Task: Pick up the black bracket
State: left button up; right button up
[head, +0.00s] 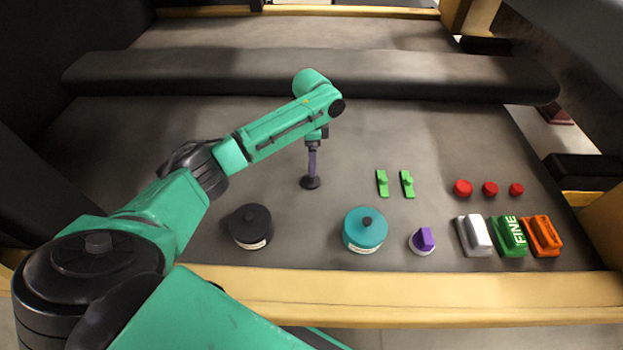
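I cannot make out a clear black bracket. A slim dark purple post on a round black foot (311,182) stands upright in the middle of the grey surface. My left arm reaches in from the lower left, and its small dark gripper (317,134) is at the top of this post. The fingers are too small and too hidden to tell whether they are open or shut, or whether they touch the post. A round black tub (250,227) with a pale label sits nearer the front edge, partly beside my forearm. My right gripper is not in view.
A teal tub (365,230), a purple knob on a white base (422,241) and white, green and orange blocks (542,236) line the front. Behind them are two green clips (382,184) and red buttons (463,188). A long dark padded bar (420,76) crosses the back.

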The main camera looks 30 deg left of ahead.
pick_arm(q)
jog(key=f, duration=0.4)
jog(key=shift+s+d+f, duration=0.1)
jog(key=shift+s+f, duration=0.1)
jog(key=shift+s, duration=0.15)
grip_shut()
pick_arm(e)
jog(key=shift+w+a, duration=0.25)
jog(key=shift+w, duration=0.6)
pick_arm(q)
jog(key=shift+r, duration=0.15)
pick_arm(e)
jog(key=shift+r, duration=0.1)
